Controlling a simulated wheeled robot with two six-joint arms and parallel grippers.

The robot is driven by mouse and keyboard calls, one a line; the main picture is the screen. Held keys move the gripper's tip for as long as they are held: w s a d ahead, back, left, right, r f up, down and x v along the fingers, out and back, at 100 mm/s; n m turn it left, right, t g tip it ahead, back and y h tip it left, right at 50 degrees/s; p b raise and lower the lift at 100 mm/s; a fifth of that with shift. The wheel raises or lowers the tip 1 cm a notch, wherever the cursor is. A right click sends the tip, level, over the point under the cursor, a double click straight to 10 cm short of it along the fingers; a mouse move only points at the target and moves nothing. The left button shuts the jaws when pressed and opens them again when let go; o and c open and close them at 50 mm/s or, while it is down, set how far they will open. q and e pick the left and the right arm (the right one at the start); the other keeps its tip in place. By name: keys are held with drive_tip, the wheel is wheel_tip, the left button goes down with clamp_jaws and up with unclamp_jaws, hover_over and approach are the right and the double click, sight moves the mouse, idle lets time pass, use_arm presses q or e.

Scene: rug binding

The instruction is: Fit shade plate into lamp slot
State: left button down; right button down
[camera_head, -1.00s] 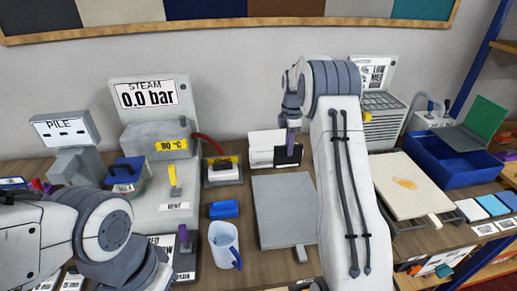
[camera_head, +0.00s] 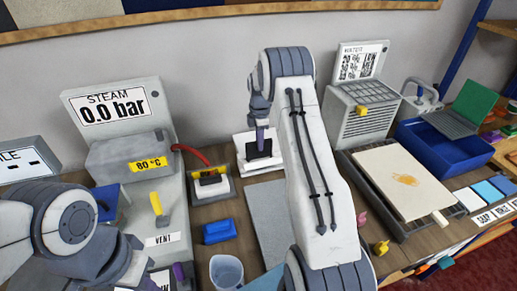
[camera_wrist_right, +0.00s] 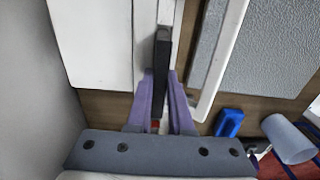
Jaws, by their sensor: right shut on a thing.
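The shade plate (camera_head: 259,151) is a small dark, thin plate. My right gripper (camera_head: 262,135) is shut on it, in front of the white lamp (camera_head: 241,157) at the back of the table. In the right wrist view the plate (camera_wrist_right: 162,70) shows edge-on as a dark bar between the purple fingers (camera_wrist_right: 161,85). White lamp panels (camera_wrist_right: 98,45) stand on both sides of it there. I cannot tell whether the plate sits inside the slot or only over it.
The steam unit (camera_head: 125,120) stands left of the lamp, with a black-and-yellow item (camera_head: 211,183) and a blue block (camera_head: 219,231) between. A mug (camera_head: 226,271) is in front. A grey board (camera_head: 268,205) lies before the lamp. A blue bin (camera_head: 440,150) is at right.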

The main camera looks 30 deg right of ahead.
sight(253, 153)
wheel_tip(253, 153, down, 3)
drive_tip(key=shift+s+f+p, duration=0.1)
drive_tip(key=shift+p, duration=0.5)
drive_tip(key=shift+f, duration=0.25)
drive_tip(key=shift+f, duration=0.1)
drive_tip(key=c, duration=0.8)
unclamp_jaws()
